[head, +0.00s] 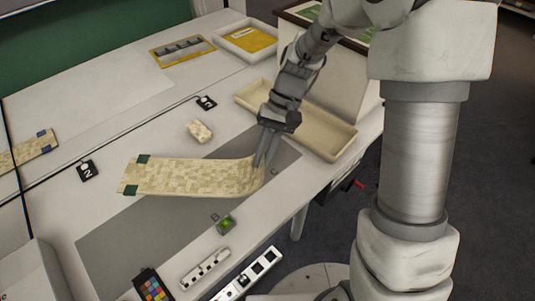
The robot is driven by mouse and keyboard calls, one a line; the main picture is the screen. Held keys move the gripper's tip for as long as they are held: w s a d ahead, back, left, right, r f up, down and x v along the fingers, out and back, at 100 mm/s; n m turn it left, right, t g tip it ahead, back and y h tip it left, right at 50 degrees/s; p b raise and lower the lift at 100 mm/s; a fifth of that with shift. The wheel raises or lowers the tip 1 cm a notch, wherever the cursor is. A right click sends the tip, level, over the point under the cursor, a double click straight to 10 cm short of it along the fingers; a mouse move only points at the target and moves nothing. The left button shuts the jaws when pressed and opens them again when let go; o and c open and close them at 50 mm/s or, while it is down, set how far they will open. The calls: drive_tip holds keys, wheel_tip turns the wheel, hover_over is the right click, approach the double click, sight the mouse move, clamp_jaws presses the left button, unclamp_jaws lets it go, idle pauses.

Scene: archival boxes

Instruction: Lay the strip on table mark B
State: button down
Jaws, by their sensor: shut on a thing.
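The strip (190,176) is a long cream, mottled band with dark green tabs at its left end. It lies across the grey area (150,235) of the white table, and its right end curves up towards my gripper. My gripper (262,163) is shut on this right end, with its fingers pointing down. Mark B (214,217) is a small letter on the grey area, in front of the strip. A letter C (275,172) shows to the right of the gripper. Whether the strip's left part touches the table is hard to tell.
A crumpled cream piece (199,131) lies behind the strip. A long cream tray (310,125) stands at right. Number tags 2 (87,171) and another (206,103) stand behind. A colour chart (152,287) is in front.

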drive_tip(key=shift+f+b, duration=2.95)
drive_tip(key=shift+f, duration=0.45)
drive_tip(key=shift+f+b, duration=0.35)
drive_tip(key=shift+f, duration=0.2)
drive_tip(key=c, duration=0.8)
unclamp_jaws()
drive_tip(key=shift+c, duration=0.2)
drive_tip(key=p+v, duration=0.5)
drive_tip(key=v, duration=1.3)
drive_tip(key=s+d+r+t+h+p, duration=0.2)
drive_tip(key=s+r+t+p, duration=0.3)
drive_tip(key=s+r, duration=0.4)
drive_tip(key=s+d+r+t+h+p, duration=0.2)
drive_tip(key=s+d+r+t+p, duration=0.2)
drive_tip(key=s+r, duration=0.6)
drive_tip(key=shift+d+r+t+p, duration=0.35)
drive_tip(key=shift+t+p, duration=0.15)
drive_tip(key=shift+p, duration=0.55)
